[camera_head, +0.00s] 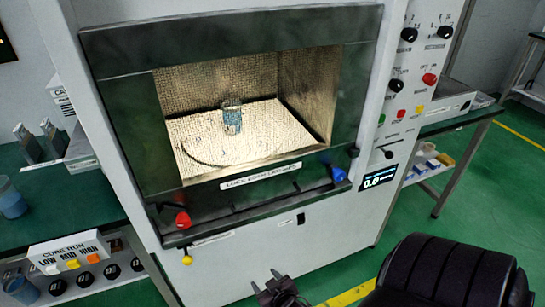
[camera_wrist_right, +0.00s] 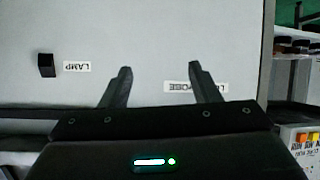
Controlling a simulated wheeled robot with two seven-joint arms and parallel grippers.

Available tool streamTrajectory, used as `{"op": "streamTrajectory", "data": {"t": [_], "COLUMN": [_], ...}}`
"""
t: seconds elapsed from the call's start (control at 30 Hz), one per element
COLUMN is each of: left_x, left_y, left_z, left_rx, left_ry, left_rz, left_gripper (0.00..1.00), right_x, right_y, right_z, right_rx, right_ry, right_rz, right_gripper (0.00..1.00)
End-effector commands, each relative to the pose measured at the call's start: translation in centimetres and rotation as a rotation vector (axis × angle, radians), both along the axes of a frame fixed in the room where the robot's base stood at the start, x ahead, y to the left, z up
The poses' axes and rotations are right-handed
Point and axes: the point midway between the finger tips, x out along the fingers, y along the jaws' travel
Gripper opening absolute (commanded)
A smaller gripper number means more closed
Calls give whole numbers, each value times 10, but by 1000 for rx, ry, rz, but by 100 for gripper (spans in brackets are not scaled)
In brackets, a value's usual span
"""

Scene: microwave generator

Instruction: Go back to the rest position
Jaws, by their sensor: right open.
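My right gripper (camera_head: 265,279) shows at the bottom middle of the head view, in front of the lower front of the microwave generator (camera_head: 300,235). Its jaws are open and empty, and the two fingers stand apart in the right wrist view (camera_wrist_right: 159,68). They face a pale panel with a "LAMP" label (camera_wrist_right: 77,67) and a small black knob (camera_wrist_right: 46,65). My left gripper is not in view. A clear beaker with bluish content (camera_head: 232,117) stands upright on the round plate (camera_head: 215,150) in the lit chamber.
A red latch handle (camera_head: 182,219) and a blue one (camera_head: 338,174) stick out below the chamber. Knobs and buttons line the control panel (camera_head: 410,80) at right. Green benches (camera_head: 60,205) flank the machine.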

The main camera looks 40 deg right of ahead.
Motion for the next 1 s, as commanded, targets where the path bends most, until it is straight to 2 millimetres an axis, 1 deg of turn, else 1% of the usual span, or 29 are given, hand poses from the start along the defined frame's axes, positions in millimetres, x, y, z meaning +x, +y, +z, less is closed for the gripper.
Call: {"op": "streamTrajectory", "data": {"t": [0.17,0.63,0.73,0.77,0.87,0.9,0.97,1.0], "left_x": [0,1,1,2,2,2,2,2], "left_y": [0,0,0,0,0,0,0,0], "left_z": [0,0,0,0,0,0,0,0], "left_rx": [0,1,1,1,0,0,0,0], "left_ry": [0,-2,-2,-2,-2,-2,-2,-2], "left_rz": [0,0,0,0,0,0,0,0], "left_gripper": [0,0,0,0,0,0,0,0], "right_x": [-1,-2,-5,-9,-30,-44,-70,-91], "right_y": [0,0,1,1,4,6,12,17], "right_z": [-4,-3,-11,-17,-53,-73,-107,-129], "right_rx": [-1,-1,-3,-4,-13,-16,-18,-18], "right_ry": [8,8,28,44,143,202,303,378], "right_rz": [1,1,4,6,24,35,59,78], "right_gripper": [56,56,56,56,56,56,56,56]}}
